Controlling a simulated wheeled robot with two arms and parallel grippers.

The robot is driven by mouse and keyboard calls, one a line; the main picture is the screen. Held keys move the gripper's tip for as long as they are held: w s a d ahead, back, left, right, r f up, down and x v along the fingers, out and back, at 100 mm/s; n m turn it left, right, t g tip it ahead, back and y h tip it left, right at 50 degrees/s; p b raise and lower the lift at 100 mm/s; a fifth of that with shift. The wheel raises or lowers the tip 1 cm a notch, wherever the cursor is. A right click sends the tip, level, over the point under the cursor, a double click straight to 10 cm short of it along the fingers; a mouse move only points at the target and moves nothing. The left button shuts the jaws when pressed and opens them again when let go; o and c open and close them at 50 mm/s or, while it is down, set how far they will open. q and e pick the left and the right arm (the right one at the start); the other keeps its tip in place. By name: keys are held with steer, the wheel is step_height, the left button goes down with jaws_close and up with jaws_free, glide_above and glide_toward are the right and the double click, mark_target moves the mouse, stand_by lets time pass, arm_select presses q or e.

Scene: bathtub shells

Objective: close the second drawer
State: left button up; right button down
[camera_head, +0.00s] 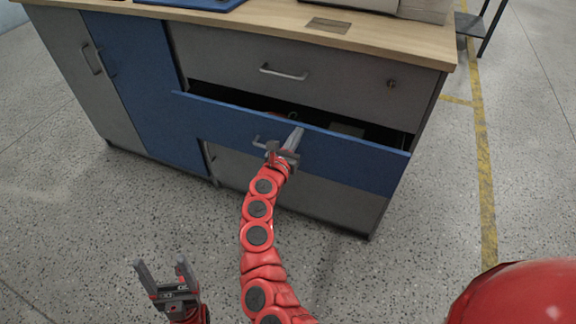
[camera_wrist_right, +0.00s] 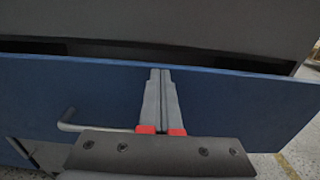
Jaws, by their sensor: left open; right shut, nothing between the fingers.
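The second drawer (camera_head: 350,156) has a blue front and stands partly open under a closed grey top drawer (camera_head: 330,72). A dark gap and some contents show behind its upper edge. Its front also spans the right wrist view (camera_wrist_right: 240,105), with its bar handle (camera_wrist_right: 75,122) to the left of the fingers. My right gripper (camera_head: 294,138) is shut and empty, with its fingers over the blue front beside the handle; whether they touch it I cannot tell. My left gripper (camera_head: 165,272) is open and empty, low above the floor, away from the cabinet.
The cabinet has a wooden worktop (camera_head: 270,28) with a blue tray and a box at its back edge. A blue door (camera_head: 140,90) and grey door are on the left. The speckled floor (camera_head: 90,210) in front is clear. A yellow line (camera_head: 485,170) runs at right.

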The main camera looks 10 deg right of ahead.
steer(key=b+x, duration=0.3)
steer(key=x, duration=0.5)
steer(key=shift+r, duration=0.3)
